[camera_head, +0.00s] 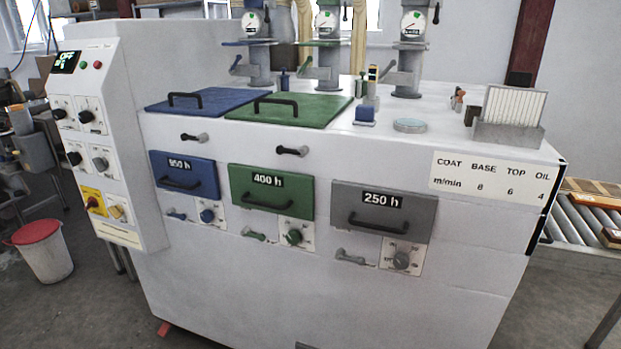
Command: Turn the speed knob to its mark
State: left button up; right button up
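A control panel (128,150) stands at the left of the white machine. It carries two black knobs in its top row, an upper left knob (59,113) and an upper right knob (87,116). Below them are a black knob (74,158) and a grey knob (100,162). Their labels are too small to read, so I cannot tell which is the speed knob or where its mark lies. The small display (65,62) seems to read OFF in green. A sign (494,178) at the right lists m/min: base 8, top 6, oil 4. Neither gripper is in view.
A red switch (93,203) and a yellow knob (116,212) sit low on the panel. Blue (184,176), green (272,190) and grey (383,211) drawers line the front, with smaller knobs below. A red-lidded bin (42,252) stands on the floor at left. A roller conveyor (580,222) is at right.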

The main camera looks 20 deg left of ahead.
aim_at(84, 118)
jog(key=u, duration=1.8)
